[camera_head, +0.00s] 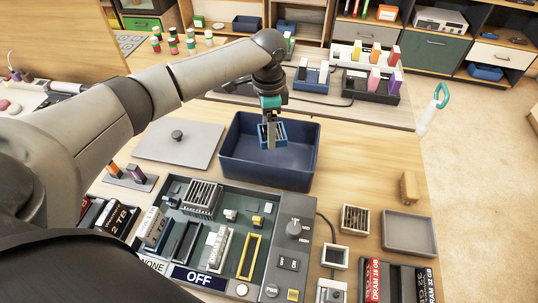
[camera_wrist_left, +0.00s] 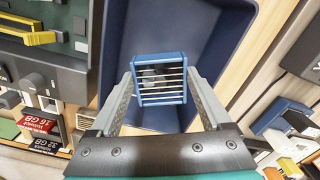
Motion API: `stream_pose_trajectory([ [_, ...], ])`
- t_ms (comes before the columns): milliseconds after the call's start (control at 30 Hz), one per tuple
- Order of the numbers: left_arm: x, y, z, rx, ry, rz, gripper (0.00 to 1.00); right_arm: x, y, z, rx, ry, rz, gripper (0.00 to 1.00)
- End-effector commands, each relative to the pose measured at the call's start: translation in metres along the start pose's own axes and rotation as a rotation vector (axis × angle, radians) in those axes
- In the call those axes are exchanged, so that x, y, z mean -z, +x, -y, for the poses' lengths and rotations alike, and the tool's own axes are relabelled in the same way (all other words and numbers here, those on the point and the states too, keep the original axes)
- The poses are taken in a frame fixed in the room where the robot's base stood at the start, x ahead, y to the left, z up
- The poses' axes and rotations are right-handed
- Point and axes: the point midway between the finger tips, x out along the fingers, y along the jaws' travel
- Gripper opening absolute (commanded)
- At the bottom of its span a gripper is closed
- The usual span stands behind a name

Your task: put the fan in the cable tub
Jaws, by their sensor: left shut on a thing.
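The fan (camera_head: 281,132) is a small blue square frame with pale slats. My left gripper (camera_head: 269,141) is shut on it, with one finger on each side. In the left wrist view the fan (camera_wrist_left: 160,94) sits between the two fingertips, with the tub's interior behind it. The dark blue cable tub (camera_head: 262,173) stands open on the table, and it fills the upper middle of the wrist view (camera_wrist_left: 205,28). The fan is over the tub's opening; its exact height above the floor is hard to tell. My right gripper is not in view.
A grey flat panel (camera_head: 178,143) lies left of the tub. A dark board with parts and a knob (camera_head: 294,228) is in front. A small grille block (camera_head: 355,219) and a grey tray (camera_head: 408,232) are to the right. Racks with coloured modules (camera_head: 371,85) stand behind.

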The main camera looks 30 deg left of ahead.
Motion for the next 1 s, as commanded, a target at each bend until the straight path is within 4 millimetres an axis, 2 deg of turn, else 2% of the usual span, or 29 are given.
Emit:
stream_pose_trajectory([
  [33, 0.0, 0.016, -0.001, -0.002, 0.0, 0.001, 0.14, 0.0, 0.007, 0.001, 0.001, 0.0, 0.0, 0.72],
  [100, 0.0, 0.03, -0.001, -0.002, 0.001, 0.001, 0.14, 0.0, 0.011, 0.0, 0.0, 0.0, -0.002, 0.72],
  [433, 0.0, 0.059, 0.0, 0.0, 0.0, 0.0, 0.14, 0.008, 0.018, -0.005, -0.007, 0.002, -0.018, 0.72],
  [633, 0.0, 0.089, -0.001, -0.001, 0.001, 0.001, 0.14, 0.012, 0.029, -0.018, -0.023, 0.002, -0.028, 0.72],
  [833, 0.001, 0.091, 0.0, 0.001, 0.001, -0.001, 0.14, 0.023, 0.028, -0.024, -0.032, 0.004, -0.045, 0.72],
  [1000, 0.001, 0.093, 0.0, 0.001, 0.0, -0.001, 0.14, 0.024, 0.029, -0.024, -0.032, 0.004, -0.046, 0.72],
])
